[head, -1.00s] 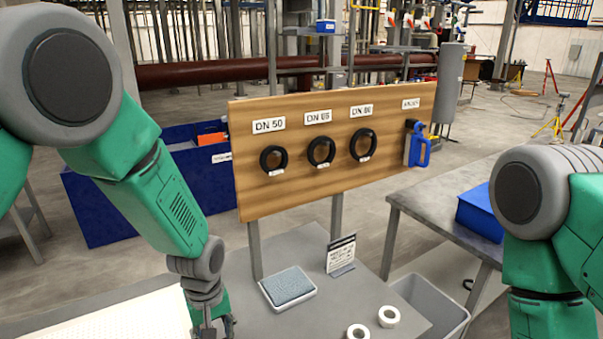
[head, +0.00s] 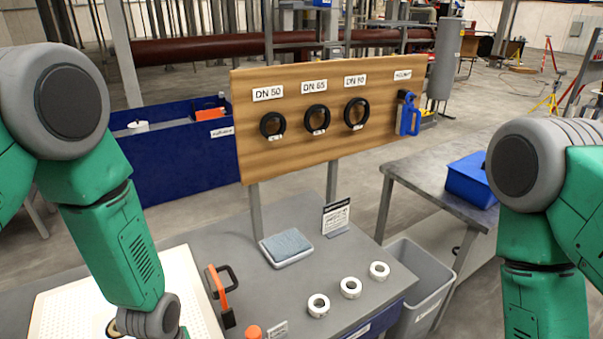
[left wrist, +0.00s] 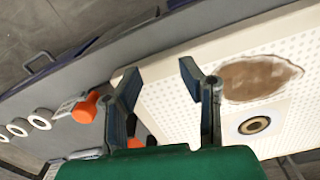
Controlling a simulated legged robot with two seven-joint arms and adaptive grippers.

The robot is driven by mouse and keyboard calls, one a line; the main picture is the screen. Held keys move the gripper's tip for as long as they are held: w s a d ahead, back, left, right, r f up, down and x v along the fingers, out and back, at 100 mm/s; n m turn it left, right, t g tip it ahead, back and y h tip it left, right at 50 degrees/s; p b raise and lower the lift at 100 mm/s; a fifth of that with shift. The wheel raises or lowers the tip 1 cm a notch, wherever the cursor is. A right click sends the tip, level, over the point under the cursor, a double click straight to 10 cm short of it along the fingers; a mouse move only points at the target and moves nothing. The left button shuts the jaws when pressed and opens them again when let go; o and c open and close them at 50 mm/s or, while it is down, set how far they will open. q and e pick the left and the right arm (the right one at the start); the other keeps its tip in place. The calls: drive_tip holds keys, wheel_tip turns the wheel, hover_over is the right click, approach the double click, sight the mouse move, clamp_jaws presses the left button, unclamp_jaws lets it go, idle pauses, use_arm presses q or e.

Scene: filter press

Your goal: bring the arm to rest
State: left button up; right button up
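My left arm (head: 115,235) comes in from the left in the head view and reaches down over a white perforated plate (head: 185,275). Its gripper lies below the picture edge there. In the left wrist view my left gripper (left wrist: 157,74) has its two fingers spread apart, with nothing between them, over the plate's edge. My right arm (head: 530,210) hangs at the right of the head view; its gripper is outside the picture.
The plate bears a brown patch (left wrist: 258,78) and a ring-shaped port (left wrist: 254,125). An orange-and-black tool (head: 220,295), several white rings (head: 350,288) and a pad on a tray (head: 288,246) lie on the grey table. A wooden board (head: 330,150) stands behind; a grey bin (head: 425,285) stands right.

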use_arm(q)
drive_tip(key=s+a+f+m+b, duration=0.1)
drive_tip(key=s+a+f+m, duration=0.15)
drive_tip(key=s, duration=0.75)
drive_tip(key=s+a+f+m, duration=0.1)
drive_tip(key=s+a, duration=0.3)
drive_tip(key=s, duration=0.7)
drive_tip(key=w+d+f+m+b, duration=0.1)
drive_tip(key=w+f+b, duration=0.2)
drive_tip(key=f+b, duration=1.4)
drive_tip(key=shift+d+f+t+b, duration=0.2)
drive_tip(key=shift+t+b, duration=0.1)
drive_tip(key=shift+b, duration=0.2)
